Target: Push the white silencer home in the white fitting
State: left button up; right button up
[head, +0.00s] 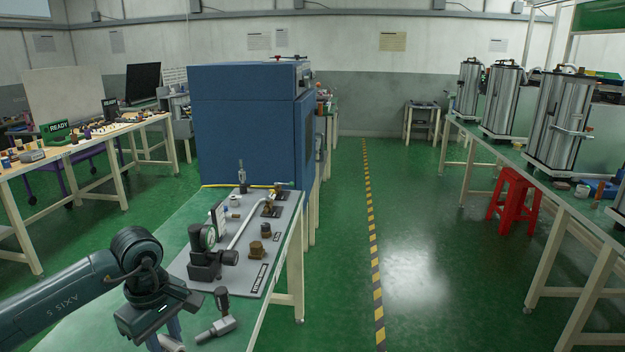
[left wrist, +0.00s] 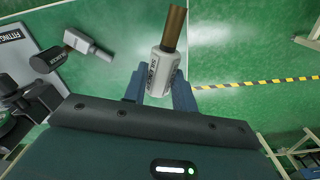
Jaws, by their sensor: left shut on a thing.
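My left gripper (left wrist: 160,88) is shut on a white cylindrical piece (left wrist: 161,70) with dark lettering, taken as the white silencer. A brown cylindrical stem (left wrist: 174,28) sticks out of its far end. In the head view my left gripper (head: 168,340) is at the bottom edge, by the near end of the green bench, and its fingertips are partly cut off. I cannot single out the white fitting with certainty. My right gripper is in neither view.
A grey fitting (left wrist: 92,46) with a dark labelled cylinder (left wrist: 47,60) lies on the green bench (head: 135,225), right of my gripper in the head view.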

pick_arm(q)
jog(key=s+d+r+m+p, duration=0.1)
jog(key=s+d+r+m, duration=0.3)
jog(key=m, duration=0.9)
jog(key=shift+s+d+r, duration=0.3)
jog(key=shift+s+d, duration=1.45)
jog(key=shift+d, duration=0.55)
